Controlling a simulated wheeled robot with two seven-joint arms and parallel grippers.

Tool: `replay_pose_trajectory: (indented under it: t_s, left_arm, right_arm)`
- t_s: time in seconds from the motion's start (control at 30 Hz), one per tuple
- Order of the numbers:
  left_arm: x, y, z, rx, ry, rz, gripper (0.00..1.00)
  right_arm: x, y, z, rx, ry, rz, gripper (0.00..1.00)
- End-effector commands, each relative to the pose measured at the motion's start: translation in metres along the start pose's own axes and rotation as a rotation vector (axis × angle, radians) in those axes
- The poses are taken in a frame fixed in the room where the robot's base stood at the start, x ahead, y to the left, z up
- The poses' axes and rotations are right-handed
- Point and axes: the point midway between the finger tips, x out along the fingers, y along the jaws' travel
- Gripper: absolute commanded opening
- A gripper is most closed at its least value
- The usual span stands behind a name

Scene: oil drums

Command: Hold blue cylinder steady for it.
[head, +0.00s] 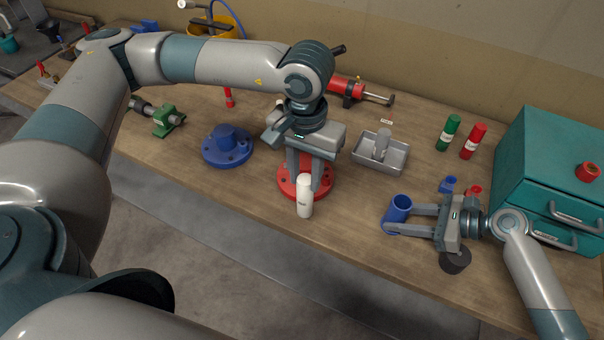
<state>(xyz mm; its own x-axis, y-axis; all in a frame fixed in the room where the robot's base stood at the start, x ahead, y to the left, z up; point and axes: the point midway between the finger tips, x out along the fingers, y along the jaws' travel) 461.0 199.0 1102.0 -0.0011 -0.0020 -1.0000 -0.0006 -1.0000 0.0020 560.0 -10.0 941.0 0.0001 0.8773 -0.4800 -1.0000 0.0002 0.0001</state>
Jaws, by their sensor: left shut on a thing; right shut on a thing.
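The blue cylinder (399,205) is a short open-topped cup near the table's front edge. My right gripper (392,221) reaches in from the right and is shut on it, one finger on each side. The cylinder looks upright and rests on or close to the table. My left gripper (306,172) points down over a red flanged piece (290,186) and is shut on its upright middle part, which the fingers partly hide.
A blue flanged piece (228,145) sits to the left. A metal tray (394,160) holds a grey cylinder. A dark round object (455,261) is under my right wrist.

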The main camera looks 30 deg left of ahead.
Motion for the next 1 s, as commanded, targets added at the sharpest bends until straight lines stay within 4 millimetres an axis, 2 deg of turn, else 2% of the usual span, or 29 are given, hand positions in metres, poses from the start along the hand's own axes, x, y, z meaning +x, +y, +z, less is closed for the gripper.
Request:
replay_pose_trajectory:
  t_s: [0.17,0.27,0.5,0.7,0.83,1.0]
  left_arm:
    - [-0.009,0.023,-0.018,0.003,-0.002,0.007,0.00]
    - [-0.017,0.044,-0.031,0.006,-0.004,0.010,0.00]
    - [-0.046,0.108,-0.067,0.008,-0.008,0.011,0.00]
    - [-0.071,0.160,-0.088,0.005,-0.004,0.005,0.00]
    - [-0.083,0.183,-0.095,0.002,-0.001,0.000,0.00]
    - [-0.090,0.197,-0.098,-0.001,0.002,-0.001,0.00]
  right_arm:
    - [0.000,0.000,0.000,0.000,0.000,0.000,0.24]
    - [0.000,0.000,0.000,0.000,-0.001,0.000,0.24]
    - [0.000,0.000,0.000,0.000,0.000,0.000,0.24]
    - [0.000,0.000,0.000,0.000,0.000,0.000,0.24]
    - [0.000,0.000,0.000,0.000,0.000,0.000,0.24]
    - [0.000,0.000,0.000,0.000,0.000,0.000,0.24]
